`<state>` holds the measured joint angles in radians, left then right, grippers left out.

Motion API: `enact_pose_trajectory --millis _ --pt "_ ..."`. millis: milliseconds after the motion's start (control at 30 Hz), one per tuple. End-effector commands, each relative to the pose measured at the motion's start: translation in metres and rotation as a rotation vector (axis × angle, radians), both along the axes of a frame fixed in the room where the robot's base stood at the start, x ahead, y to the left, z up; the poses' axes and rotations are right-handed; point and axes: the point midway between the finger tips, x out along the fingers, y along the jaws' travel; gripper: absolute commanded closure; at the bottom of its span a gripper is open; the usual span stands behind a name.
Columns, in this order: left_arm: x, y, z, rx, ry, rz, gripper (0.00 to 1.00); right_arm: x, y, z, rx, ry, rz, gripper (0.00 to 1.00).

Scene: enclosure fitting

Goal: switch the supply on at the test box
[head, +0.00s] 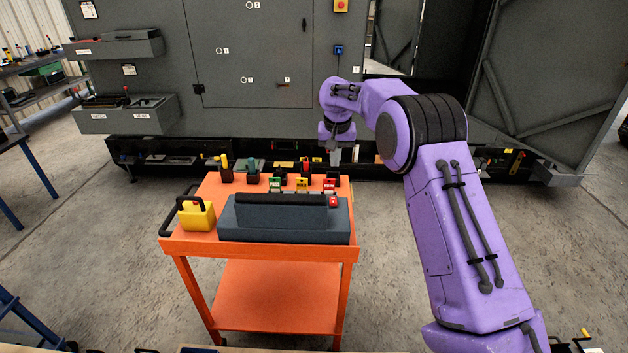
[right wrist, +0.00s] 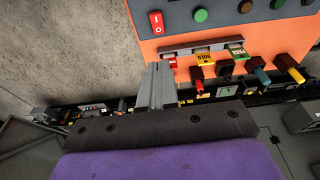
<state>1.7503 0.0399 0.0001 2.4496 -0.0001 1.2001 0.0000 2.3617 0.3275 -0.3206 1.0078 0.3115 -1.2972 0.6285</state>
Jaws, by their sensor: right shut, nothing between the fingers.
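The test box appears to be the long blue-grey box (head: 285,227) with a black bar along it, on the orange cart. A red rocker switch (head: 334,201) is at its right end. In the right wrist view the rocker (right wrist: 157,22) shows white marks; I cannot tell which side is pressed. Green and dark round buttons or lamps (right wrist: 201,14) line the box (right wrist: 232,10) there. My right gripper (head: 335,158) is shut and empty, above the cart's far right corner, apart from the switch. Its closed fingers (right wrist: 157,88) show in the wrist view. My left gripper is out of view.
A large grey cabinet (head: 240,60) stands beyond. Floor is free right of the cart.

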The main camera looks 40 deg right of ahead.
Motion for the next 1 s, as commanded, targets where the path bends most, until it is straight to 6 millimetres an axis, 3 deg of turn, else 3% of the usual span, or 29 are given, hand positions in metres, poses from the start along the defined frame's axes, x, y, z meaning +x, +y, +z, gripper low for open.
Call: enact_pose_trajectory --millis 300,467,1000 --pt "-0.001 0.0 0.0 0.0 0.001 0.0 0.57 -0.009 -0.001 0.005 0.0 -0.01 -0.002 1.0" --pt "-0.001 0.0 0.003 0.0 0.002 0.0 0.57 -0.001 -0.001 -0.006 0.001 -0.001 0.0 1.0" --pt "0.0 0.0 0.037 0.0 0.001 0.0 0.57 0.013 -0.011 -0.111 0.001 0.006 0.001 1.0"
